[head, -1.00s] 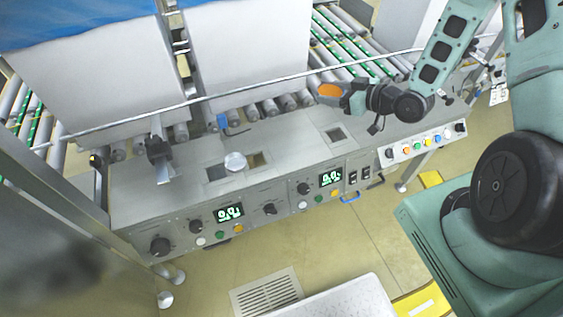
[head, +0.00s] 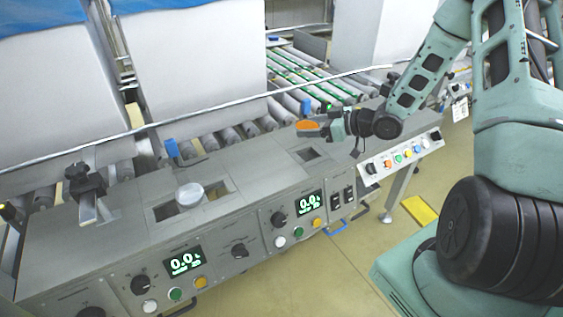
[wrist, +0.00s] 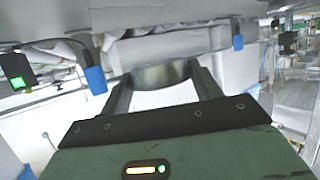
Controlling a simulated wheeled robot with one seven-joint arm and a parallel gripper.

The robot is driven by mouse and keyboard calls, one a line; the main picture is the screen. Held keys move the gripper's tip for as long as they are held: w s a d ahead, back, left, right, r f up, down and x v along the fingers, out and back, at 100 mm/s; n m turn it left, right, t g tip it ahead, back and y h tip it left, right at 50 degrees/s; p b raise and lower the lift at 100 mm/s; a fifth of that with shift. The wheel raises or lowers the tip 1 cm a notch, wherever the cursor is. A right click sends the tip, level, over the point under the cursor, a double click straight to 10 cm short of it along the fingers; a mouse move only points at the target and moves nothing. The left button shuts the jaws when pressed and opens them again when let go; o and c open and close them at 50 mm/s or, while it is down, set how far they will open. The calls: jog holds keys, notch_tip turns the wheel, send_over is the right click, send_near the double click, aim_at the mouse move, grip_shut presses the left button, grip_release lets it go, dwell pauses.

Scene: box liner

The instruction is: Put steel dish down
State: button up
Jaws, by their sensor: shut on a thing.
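The steel dish (wrist: 160,74) shows in the wrist view as a curved, shiny grey metal wall between the two dark fingers. My gripper (wrist: 163,85) is shut on it. In the head view my gripper (head: 318,129) is over the right part of the grey console (head: 120,243). An orange oval surface (head: 308,126) shows at its end, with a grey rim. From this angle I cannot tell how high the dish is above the console, or see its underside.
A pale round dish (head: 190,194) sits by a square opening in the console top. Another opening (head: 311,154) lies below my gripper in the picture. A clamp-like bracket (head: 88,190) is at the left. Rollers (head: 225,136) and large white panels (head: 195,70) stand behind.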

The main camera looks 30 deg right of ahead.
aim_at(310, 146)
jog(key=shift+f+b, duration=0.55)
jog(key=shift+f, duration=2.95)
jog(key=shift+f, duration=0.15)
jog(key=o, duration=1)
